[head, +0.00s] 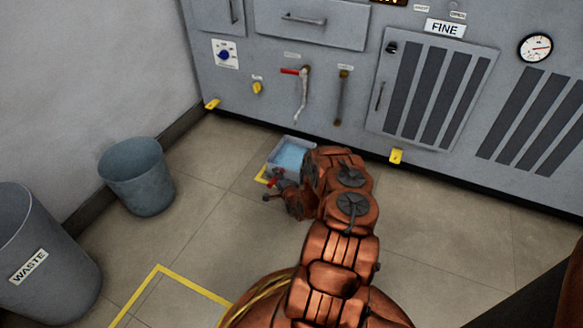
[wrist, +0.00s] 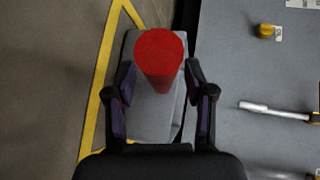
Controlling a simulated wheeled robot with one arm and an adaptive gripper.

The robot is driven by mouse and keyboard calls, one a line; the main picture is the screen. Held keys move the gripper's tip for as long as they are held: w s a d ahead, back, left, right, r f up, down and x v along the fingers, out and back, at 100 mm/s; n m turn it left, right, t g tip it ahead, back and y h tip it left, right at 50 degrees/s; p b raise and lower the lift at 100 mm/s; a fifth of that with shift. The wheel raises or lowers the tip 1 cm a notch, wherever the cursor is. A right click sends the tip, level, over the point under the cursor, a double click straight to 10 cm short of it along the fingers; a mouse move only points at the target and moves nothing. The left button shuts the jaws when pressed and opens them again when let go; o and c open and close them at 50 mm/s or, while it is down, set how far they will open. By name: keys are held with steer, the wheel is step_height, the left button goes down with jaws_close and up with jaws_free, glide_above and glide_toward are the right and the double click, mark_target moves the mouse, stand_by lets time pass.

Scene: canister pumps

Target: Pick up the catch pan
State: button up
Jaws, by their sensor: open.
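The catch pan (head: 291,156) is a grey, shallow tray with a blue inside. It sits on the floor against the foot of the grey cabinet, partly hidden by my arm in the head view. In the wrist view its grey surface (wrist: 150,122) lies below the fingers. A red cylindrical grip (wrist: 159,52) stands up over it, and a bit of red (head: 273,181) shows beside my gripper in the head view. My gripper (wrist: 161,78) is open, one finger on each side of the red grip. I cannot tell whether either finger touches it.
The cabinet front (head: 330,85) rises behind the pan, with a red-handled tap (head: 301,90) above it. Yellow floor tape (wrist: 103,75) runs beside the pan. A grey-blue bucket (head: 138,178) and a waste bin (head: 45,255) stand at left. Floor right of my arm is clear.

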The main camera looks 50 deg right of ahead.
steer(key=shift+w+d, duration=0.15)
steer(key=shift+w, duration=0.25)
steer(key=shift+c, duration=0.3)
jaws_close()
